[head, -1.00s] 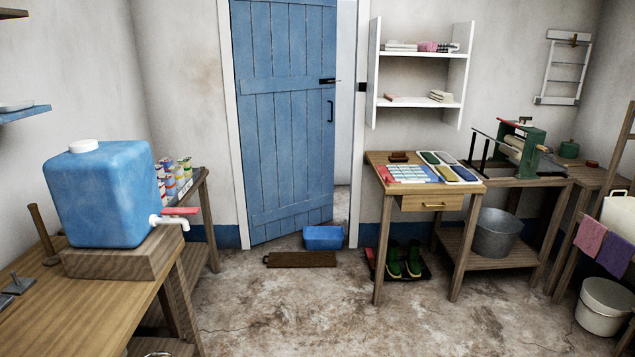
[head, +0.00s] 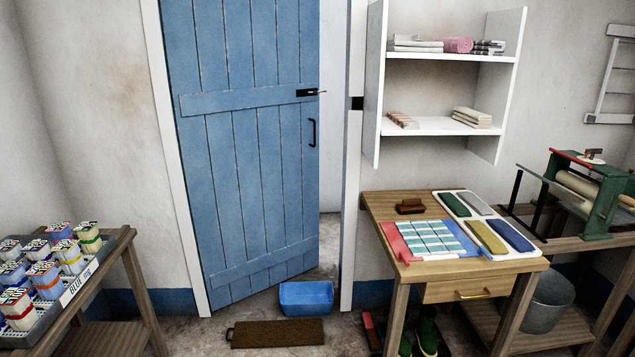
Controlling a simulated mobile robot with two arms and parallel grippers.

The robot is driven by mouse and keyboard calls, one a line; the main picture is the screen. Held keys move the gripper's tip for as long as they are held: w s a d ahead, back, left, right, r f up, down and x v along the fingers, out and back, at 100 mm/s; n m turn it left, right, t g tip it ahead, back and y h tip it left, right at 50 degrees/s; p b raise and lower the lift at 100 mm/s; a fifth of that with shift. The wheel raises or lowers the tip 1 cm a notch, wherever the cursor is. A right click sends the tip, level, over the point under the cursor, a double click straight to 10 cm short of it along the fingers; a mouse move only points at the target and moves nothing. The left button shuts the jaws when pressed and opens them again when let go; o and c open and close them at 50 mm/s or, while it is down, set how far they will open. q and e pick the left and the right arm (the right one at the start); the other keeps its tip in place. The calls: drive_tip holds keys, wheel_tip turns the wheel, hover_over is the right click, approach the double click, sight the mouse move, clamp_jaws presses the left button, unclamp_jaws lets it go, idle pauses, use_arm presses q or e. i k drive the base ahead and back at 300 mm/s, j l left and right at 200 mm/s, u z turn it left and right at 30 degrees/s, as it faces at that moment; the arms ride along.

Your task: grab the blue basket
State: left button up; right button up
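The blue basket (head: 306,298) is a small open-topped blue tub. It sits on the floor at the foot of the blue door (head: 250,130), by the door's free edge and the doorway gap. A brown mat (head: 278,333) lies on the floor just in front of it. Neither of my grippers shows in the head view.
A wooden table (head: 460,270) with cloths and coloured trays stands right of the basket, boots (head: 427,332) beneath it. A side table (head: 110,300) with several cartons in a grey tray is at the left. The floor between them is clear in front of the mat.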

sight(307, 299)
drive_tip(key=i+u, duration=0.25)
drive_tip(key=i, duration=0.4)
drive_tip(key=i+u, duration=0.25)
drive_tip(key=i, duration=0.45)
drive_tip(key=i+l+u, duration=0.25)
drive_tip(key=i, duration=0.4)
